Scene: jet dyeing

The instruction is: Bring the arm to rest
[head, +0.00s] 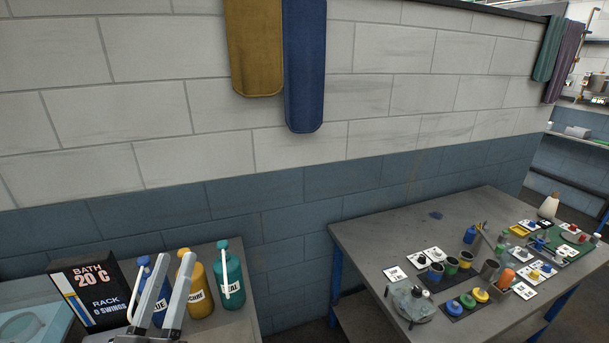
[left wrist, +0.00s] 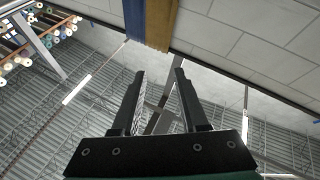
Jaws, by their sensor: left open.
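My left gripper (head: 163,292) comes in at the bottom left of the head view, in front of the bottles on the left bench. Its two fingers stand apart with nothing between them. The left wrist view shows the same gripper (left wrist: 157,75) open and empty, pointing up toward the ceiling and the upper wall. My right gripper is in neither view.
Blue, yellow (head: 197,292) and teal (head: 231,275) bottles and a black bath display (head: 90,292) stand close around the left gripper. A grey table (head: 375,237) at right holds cups and cards. Mustard (head: 255,50) and blue (head: 305,70) cloths hang on the wall.

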